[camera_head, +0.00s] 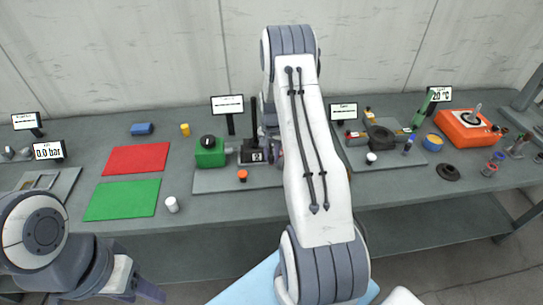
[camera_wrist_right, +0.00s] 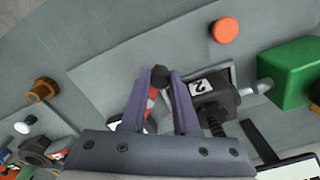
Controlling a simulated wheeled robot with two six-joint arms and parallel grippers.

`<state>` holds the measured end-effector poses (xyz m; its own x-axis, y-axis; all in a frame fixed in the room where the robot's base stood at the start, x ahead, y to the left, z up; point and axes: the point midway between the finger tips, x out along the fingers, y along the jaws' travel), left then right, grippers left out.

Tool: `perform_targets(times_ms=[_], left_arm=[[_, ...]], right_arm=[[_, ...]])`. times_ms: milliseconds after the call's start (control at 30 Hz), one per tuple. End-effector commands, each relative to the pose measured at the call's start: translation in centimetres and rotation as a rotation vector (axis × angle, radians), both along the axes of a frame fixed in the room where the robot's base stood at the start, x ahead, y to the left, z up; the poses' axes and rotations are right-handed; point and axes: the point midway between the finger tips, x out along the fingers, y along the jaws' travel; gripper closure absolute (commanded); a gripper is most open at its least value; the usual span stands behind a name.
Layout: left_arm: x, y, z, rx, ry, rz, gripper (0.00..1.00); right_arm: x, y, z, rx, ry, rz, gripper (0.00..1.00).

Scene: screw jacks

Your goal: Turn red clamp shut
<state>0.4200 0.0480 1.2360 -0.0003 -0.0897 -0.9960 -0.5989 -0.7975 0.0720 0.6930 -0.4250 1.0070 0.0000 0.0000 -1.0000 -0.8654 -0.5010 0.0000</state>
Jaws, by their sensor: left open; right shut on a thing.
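In the right wrist view my right gripper (camera_wrist_right: 160,88) has its two purple fingers closed around a red handle (camera_wrist_right: 152,98) with a dark rounded end (camera_wrist_right: 159,75), apparently the red clamp's. The clamp's lower part is hidden by the gripper. A black block marked 2 (camera_wrist_right: 212,92) is just right of the fingers. In the head view the right gripper (camera_head: 277,146) is at the workbench beside the black block (camera_head: 251,152); my arm hides the clamp there. My left gripper (camera_head: 135,284) is open and empty at the lower left, in front of the bench.
A green box (camera_head: 210,155) with a black knob stands left of the black block. An orange button (camera_head: 242,176) is in front of it. Red (camera_head: 137,158) and green (camera_head: 122,199) mats lie on the left.

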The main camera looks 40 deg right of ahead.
Motion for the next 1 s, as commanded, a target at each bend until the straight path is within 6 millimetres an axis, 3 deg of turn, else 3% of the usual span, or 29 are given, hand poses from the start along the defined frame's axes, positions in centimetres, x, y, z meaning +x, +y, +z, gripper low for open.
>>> perform_targets(times_ms=[267,1000], left_arm=[[0.0,0.0,-1.1,0.0,0.0,0.002,0.5],[0.0,0.0,-4.2,0.0,0.001,0.007,0.5]], right_arm=[[-0.8,-0.3,-0.1,-0.001,-0.001,0.148,1.0],[-3.4,-2.9,-0.1,-0.002,-0.001,0.839,1.0]])
